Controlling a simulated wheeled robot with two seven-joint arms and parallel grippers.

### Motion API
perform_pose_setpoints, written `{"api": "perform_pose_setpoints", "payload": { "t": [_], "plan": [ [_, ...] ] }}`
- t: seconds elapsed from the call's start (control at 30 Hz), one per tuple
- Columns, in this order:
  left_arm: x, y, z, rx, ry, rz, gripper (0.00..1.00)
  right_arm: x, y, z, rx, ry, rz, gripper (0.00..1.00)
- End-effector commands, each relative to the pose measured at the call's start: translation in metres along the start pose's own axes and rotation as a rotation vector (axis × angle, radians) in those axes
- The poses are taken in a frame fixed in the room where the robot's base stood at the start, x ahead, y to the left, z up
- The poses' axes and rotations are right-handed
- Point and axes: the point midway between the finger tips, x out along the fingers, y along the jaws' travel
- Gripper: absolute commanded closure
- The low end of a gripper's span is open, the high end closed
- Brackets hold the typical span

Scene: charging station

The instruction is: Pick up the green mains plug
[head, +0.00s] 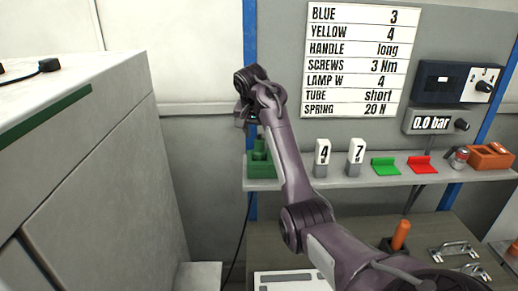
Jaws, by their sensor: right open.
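A green object (260,166), a block with a narrower upright part on top, stands at the left end of the grey shelf. It is the only plug-like green thing in view, but I cannot tell for sure that it is the green mains plug. My right gripper (244,118) is open, just above and slightly left of it in the picture. My right arm runs down to the lower right. I cannot tell whether the fingers touch the green object. My left gripper is not in view.
The shelf (300,184) also holds number blocks (322,158), a green tray (385,166), a red tray (422,165) and an orange box (490,157). A white cabinet (95,150) with a black plug-like piece (48,65) fills the left. A dark cable (238,240) hangs below the shelf.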

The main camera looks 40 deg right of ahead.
Motion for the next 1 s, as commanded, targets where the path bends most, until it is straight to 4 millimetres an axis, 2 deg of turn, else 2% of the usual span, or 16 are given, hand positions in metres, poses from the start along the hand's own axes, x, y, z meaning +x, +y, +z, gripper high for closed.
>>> {"api": "perform_pose_setpoints", "payload": {
  "t": [0.03, 0.2, 0.3, 0.43, 0.63, 1.0],
  "plan": [
    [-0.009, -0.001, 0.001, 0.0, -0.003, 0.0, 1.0, 0.002, 0.0, -0.001, -0.002, -0.003, 0.004, 0.45],
    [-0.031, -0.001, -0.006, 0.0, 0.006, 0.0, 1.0, 0.024, -0.001, 0.002, -0.002, -0.004, 0.003, 0.45],
    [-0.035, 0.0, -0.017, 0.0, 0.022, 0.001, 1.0, 0.038, -0.002, 0.002, -0.001, -0.001, 0.003, 0.45],
    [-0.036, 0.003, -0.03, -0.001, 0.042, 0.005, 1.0, 0.047, -0.002, 0.003, -0.001, 0.0, 0.001, 0.45],
    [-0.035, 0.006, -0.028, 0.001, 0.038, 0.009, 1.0, 0.048, -0.002, 0.003, -0.001, 0.001, -0.001, 0.46],
    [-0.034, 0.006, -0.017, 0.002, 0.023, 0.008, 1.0, 0.048, -0.002, 0.003, -0.001, 0.0, 0.0, 0.95]
  ]
}}
